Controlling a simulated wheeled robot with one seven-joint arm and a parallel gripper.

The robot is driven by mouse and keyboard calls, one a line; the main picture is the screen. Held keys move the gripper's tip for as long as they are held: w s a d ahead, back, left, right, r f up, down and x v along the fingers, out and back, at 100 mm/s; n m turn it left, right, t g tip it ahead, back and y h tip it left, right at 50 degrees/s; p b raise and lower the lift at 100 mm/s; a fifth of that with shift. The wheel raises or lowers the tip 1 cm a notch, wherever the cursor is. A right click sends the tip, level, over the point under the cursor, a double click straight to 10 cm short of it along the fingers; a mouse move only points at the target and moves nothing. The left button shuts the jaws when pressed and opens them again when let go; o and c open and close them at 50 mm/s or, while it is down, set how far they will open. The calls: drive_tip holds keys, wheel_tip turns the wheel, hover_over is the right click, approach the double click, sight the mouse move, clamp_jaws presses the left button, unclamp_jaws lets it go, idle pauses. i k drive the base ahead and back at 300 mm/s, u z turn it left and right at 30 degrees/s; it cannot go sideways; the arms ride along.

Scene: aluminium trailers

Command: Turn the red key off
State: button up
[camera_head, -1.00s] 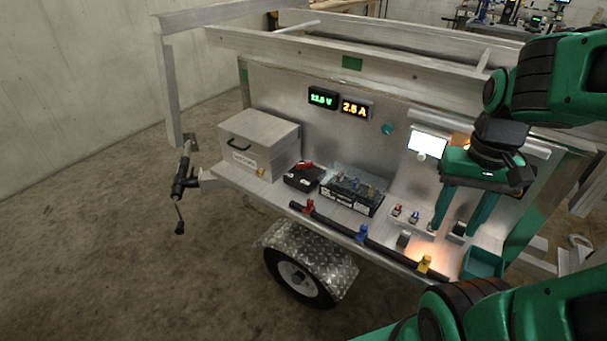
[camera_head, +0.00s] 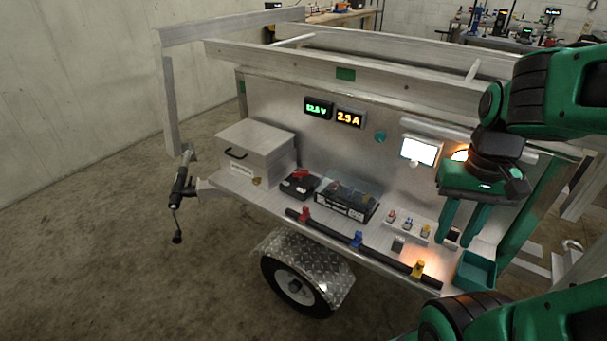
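The red key (camera_head: 302,174) sits on top of a small black switch box (camera_head: 298,187) on the trailer's deck, between the metal toolbox and the battery. It is too small to make out its exact turn. My gripper (camera_head: 456,233) hangs at the right over the right end of the deck, well apart from the red key. Its two green fingers point down with a gap between them, and nothing shows in the gap.
A metal toolbox (camera_head: 257,150) stands left of the switch box. A black battery (camera_head: 345,201) stands right of it. A black bar (camera_head: 330,232) with red, blue and yellow clips runs along the front edge. Small switches (camera_head: 409,223) and a green bin (camera_head: 475,271) lie near my gripper.

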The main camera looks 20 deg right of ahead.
sight(300, 175)
drive_tip(key=k, duration=1.15)
drive_tip(key=u, duration=0.6)
drive_tip(key=i, duration=2.05)
drive_tip(key=z, duration=0.6)
